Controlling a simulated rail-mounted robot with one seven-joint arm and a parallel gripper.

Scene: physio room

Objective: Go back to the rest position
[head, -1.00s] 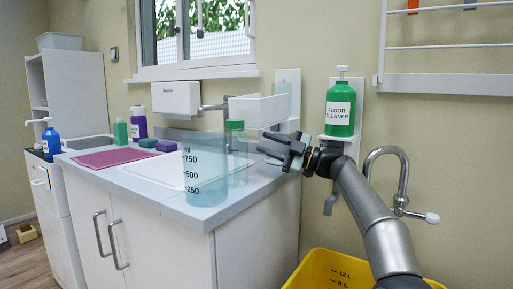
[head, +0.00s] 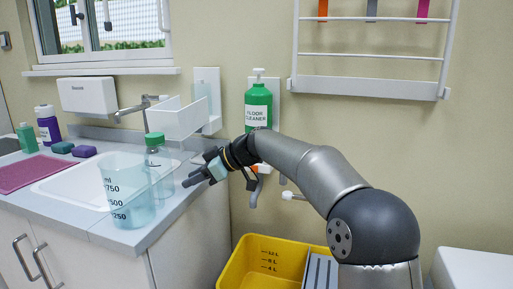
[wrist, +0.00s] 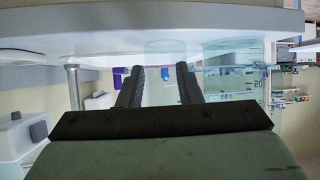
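My gripper (head: 192,178) is at the right edge of the sink counter (head: 140,236), to the right of the clear measuring jug (head: 126,200) and the clear green-capped bottle (head: 159,165). In the wrist view my gripper (wrist: 158,85) shows two dark fingers apart, with nothing held between them. The jug (wrist: 235,82) also shows there, to the right of the fingers. My arm reaches in from the lower right, bent at the elbow. The contact between gripper and counter is too small to judge.
A green floor cleaner bottle (head: 258,106) stands on a wall shelf behind my arm. A yellow bucket (head: 240,267) is below my arm. A white wall rack (head: 365,88) hangs at upper right. A white surface (head: 475,268) is at lower right. Open wall lies right of my arm.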

